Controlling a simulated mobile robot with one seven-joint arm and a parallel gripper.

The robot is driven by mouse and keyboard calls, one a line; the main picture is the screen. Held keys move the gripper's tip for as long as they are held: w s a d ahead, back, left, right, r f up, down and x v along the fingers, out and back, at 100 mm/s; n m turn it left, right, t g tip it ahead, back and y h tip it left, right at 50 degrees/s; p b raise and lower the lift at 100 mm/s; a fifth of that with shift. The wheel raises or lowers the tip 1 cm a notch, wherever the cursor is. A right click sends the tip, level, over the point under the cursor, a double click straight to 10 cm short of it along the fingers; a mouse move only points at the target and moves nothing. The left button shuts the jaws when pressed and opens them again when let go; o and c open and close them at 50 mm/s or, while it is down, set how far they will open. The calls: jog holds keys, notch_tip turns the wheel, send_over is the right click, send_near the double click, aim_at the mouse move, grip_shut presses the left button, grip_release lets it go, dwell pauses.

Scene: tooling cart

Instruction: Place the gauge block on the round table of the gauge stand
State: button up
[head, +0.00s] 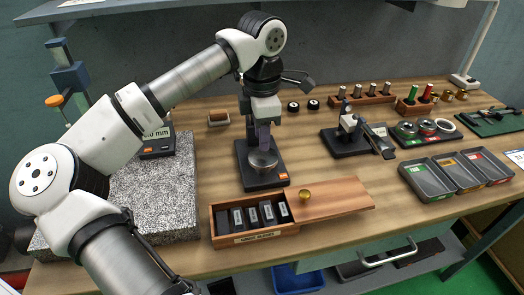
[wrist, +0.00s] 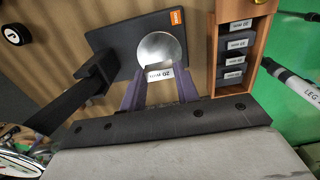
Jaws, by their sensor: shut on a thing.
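The gauge stand (head: 268,180) has a dark base with an orange label and a round metal table (head: 263,162) in the middle. In the wrist view, the stand's base (wrist: 108,36) and the shiny round table (wrist: 162,45) lie just beyond my fingertips. My gripper (head: 264,148) points down over the round table. In the wrist view, my gripper (wrist: 159,84) has its purple fingers shut on the gauge block (wrist: 158,73), whose pale label faces the camera. The block is at the table's near edge in that view; I cannot tell whether it touches the table. In the head view the fingers mostly hide it.
A wooden box (head: 228,240) of several labelled blocks, its lid (head: 335,200) slid to the right, stands in front of the stand. It also shows in the wrist view (wrist: 262,50). A granite plate (head: 150,200) is left; another small stand (head: 350,140) is right.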

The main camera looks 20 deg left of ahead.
notch_tip(320, 180, down, 3)
jog(key=shift+f+b, duration=0.2)
jog(key=shift+b, duration=0.4)
jog(key=shift+f+b, duration=0.2)
jog(key=shift+b, duration=0.1)
jog(key=o, duration=1)
jog(key=shift+r, duration=0.1)
jog(key=shift+r, duration=0.1)
notch_tip(320, 180, up, 12)
jog(key=shift+r, duration=0.1)
